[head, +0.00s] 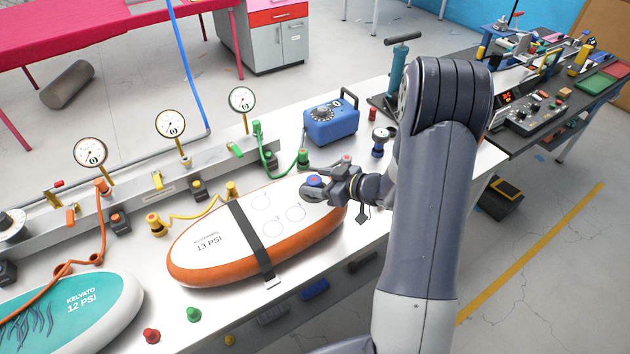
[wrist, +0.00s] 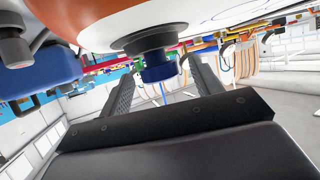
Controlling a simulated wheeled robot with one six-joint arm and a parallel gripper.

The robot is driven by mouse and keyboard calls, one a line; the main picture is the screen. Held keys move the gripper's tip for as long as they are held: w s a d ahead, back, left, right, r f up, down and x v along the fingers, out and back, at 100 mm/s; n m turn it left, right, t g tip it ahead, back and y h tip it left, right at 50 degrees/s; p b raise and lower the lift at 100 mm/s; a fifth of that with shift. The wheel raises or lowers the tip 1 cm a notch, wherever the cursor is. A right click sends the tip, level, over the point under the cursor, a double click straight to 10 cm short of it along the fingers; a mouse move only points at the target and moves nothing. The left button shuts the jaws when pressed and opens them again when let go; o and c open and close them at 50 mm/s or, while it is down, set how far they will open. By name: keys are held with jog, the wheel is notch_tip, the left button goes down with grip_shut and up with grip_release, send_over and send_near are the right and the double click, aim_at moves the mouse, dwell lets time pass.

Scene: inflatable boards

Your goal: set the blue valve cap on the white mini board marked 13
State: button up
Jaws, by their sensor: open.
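The white mini board marked 13 PSI (head: 225,222) lies on the bench, with an orange side and a black strap across it. The blue valve cap (head: 314,181) is at the board's right end, at my gripper (head: 318,188). In the wrist view, which appears upside down, the blue cap (wrist: 160,70) sits at a dark round valve seat (wrist: 150,40) on the board. My gripper's two fingers (wrist: 161,85) are open, one on either side of the cap. I cannot tell whether they touch it.
A teal board marked 12 PSI (head: 85,312) lies at the lower left. A green cap (head: 194,314) and a red cap (head: 152,336) stand near the front edge. A blue pump box (head: 331,122) stands behind my gripper. Gauges and hoses line the back.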

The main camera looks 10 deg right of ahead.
jog(key=v, duration=0.9)
jog(key=shift+b, duration=0.3)
jog(key=p+x, duration=0.1)
jog(key=x, duration=0.9)
jog(key=shift+w+a, duration=0.15)
jog(key=shift+a, duration=0.05)
jog(key=shift+w+r, duration=0.1)
jog(key=shift+r, duration=0.1)
jog(key=shift+r+p, duration=0.2)
jog(key=shift+p, duration=0.15)
jog(key=shift+f, duration=0.15)
